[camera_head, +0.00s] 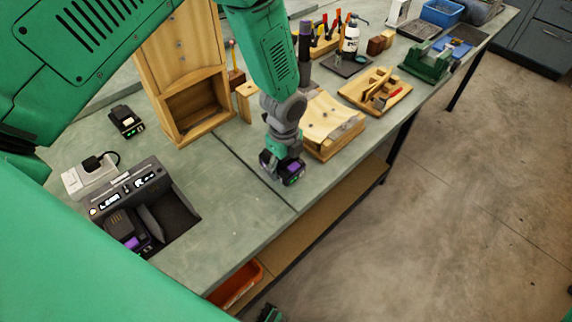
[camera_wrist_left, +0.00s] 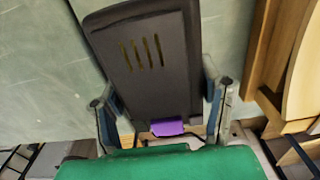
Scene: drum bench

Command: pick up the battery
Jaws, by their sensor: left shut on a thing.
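My left gripper (camera_head: 281,168) hangs over the bench just left of a wooden block with a curved pale top. It is shut on a dark battery with a purple tab (camera_head: 293,175). In the left wrist view the battery (camera_wrist_left: 148,65) fills the middle, with its slots and purple tab showing between the two fingers (camera_wrist_left: 160,115). I cannot tell whether its far end touches the bench. A second dark battery with a purple tab (camera_head: 124,230) sits at the charger (camera_head: 130,190).
A small black block (camera_head: 126,121) lies near a wooden cabinet (camera_head: 187,75). A white power strip (camera_head: 88,175) is behind the charger. The curved-top wooden block (camera_head: 332,125) is close to the gripper's right. An orange bin (camera_head: 237,285) is under the bench. The bench in front is clear.

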